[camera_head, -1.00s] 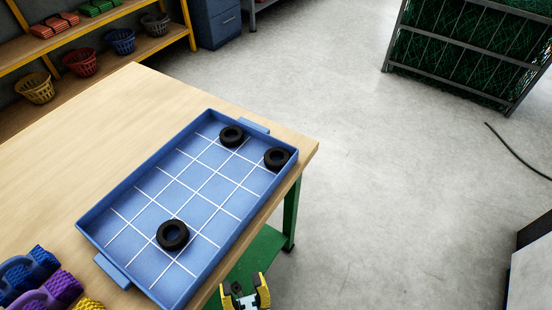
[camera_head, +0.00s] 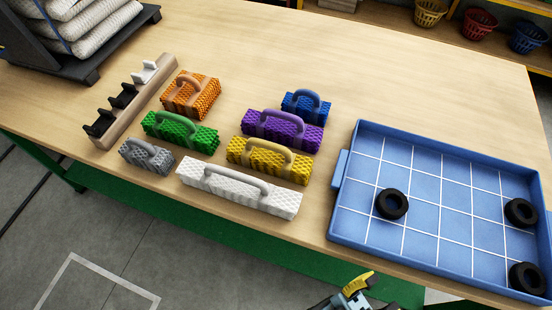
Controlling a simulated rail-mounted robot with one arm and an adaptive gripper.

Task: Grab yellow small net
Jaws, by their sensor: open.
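The yellow net (camera_head: 268,161) lies on the wooden table as a bundled block with a tan handle on top. It sits between the purple net (camera_head: 283,131) behind it and the long white net (camera_head: 240,191) in front of it. It looks longer than the blue and grey nets. My gripper (camera_head: 357,288) is at the bottom edge of the view, in front of the table, with yellow-tipped fingers. It is open and apart from all the nets. Its lower part is cut off by the frame.
Blue (camera_head: 305,107), orange (camera_head: 190,94), green (camera_head: 180,131) and grey (camera_head: 146,155) nets stand nearby. A hook rack (camera_head: 132,103) is at left. A blue gridded tray (camera_head: 430,236) with black rings (camera_head: 391,204) is at right.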

